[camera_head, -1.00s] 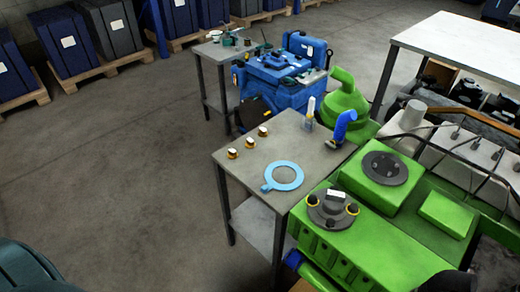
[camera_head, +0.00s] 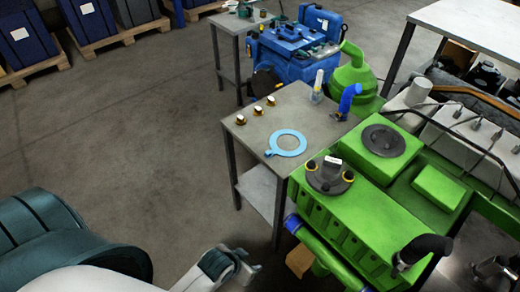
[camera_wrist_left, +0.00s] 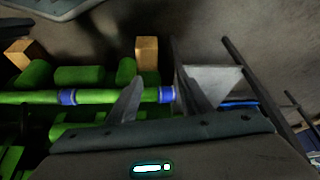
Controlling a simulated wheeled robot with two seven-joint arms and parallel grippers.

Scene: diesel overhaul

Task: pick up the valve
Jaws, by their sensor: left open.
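I cannot make out with certainty which thing is the valve. Three small brass-coloured pieces (camera_head: 255,111) with dark bands stand in a row on the grey table (camera_head: 232,128). A light blue flat ring (camera_head: 288,143) lies beside them. My left gripper (camera_head: 240,265) is low at the bottom centre of the head view, over the floor in front of the green engine (camera_head: 365,220), apart from the table. In the left wrist view its two fingers (camera_wrist_left: 160,98) are spread, with nothing between them held. My right gripper cannot be made out.
A blue elbow pipe (camera_head: 347,100) and a clear bottle (camera_head: 317,88) stand at the table's back edge. A blue machine (camera_head: 290,62) is behind. In the left wrist view a green pipe (camera_wrist_left: 110,97) with blue collars passes close. The floor at left is open.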

